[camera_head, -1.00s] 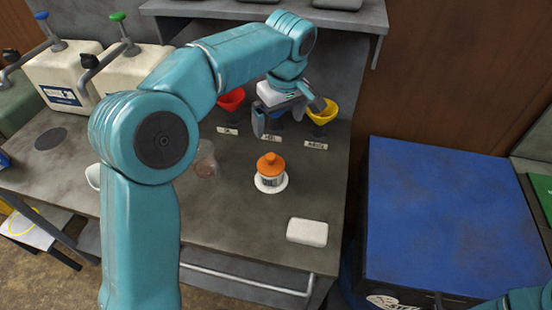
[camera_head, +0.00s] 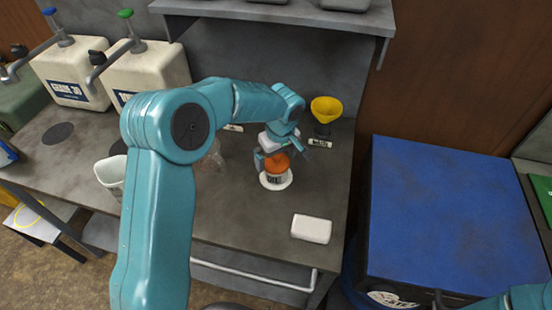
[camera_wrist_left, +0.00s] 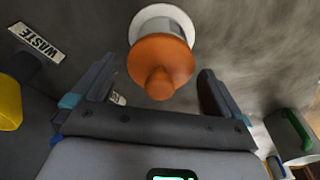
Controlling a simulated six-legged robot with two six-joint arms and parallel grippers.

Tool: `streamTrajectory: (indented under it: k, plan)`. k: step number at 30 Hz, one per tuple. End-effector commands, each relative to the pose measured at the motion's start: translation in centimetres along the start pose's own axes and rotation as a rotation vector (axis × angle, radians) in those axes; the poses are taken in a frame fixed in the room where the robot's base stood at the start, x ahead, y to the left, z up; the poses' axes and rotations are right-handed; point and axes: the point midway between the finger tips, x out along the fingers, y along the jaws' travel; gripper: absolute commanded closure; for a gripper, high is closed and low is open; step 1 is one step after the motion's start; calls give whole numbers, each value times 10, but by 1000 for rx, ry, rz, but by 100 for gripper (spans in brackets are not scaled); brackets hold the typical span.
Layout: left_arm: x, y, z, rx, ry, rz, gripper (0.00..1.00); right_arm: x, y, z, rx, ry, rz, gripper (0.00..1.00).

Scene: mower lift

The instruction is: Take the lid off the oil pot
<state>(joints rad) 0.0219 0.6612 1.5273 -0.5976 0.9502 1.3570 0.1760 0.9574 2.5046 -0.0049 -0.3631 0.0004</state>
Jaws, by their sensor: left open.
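The oil pot (camera_head: 274,178) is small and pale with a dark label and stands upright on a white disc on the grey bench. Its orange lid (camera_head: 278,163) is on it, with a round knob on top. In the left wrist view the lid (camera_wrist_left: 160,62) lies between the two fingers, with a gap on each side. My left gripper (camera_head: 284,154) is open just above and behind the pot and partly covers it. It also shows in the left wrist view (camera_wrist_left: 157,82).
A white block (camera_head: 311,229) lies in front of the pot. A yellow funnel (camera_head: 326,108) stands behind, by a WASTE label (camera_wrist_left: 38,43). A clear vessel (camera_head: 212,156) and a white container (camera_head: 110,172) are to the left. A blue-topped box (camera_head: 445,215) stands right of the bench.

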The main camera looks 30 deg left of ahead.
Motion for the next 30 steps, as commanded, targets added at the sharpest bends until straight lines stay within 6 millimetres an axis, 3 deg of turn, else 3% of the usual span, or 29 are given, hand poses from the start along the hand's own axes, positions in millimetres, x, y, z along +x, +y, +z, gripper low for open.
streamTrajectory:
  k: [6,7,11,23,30]
  plan:
    - [2,0,0,0,0,1,0,0,0,0,0,0,0,57]
    - [1,0,0,0,0,1,6,0,0,0,0,0,0,57]
    - [1,0,0,0,0,1,49,0,0,0,0,0,0,57]
    - [-4,0,-2,-1,2,2,50,1,0,0,0,0,0,57]
    - [-38,1,-7,-1,4,7,50,5,2,0,0,0,0,57]
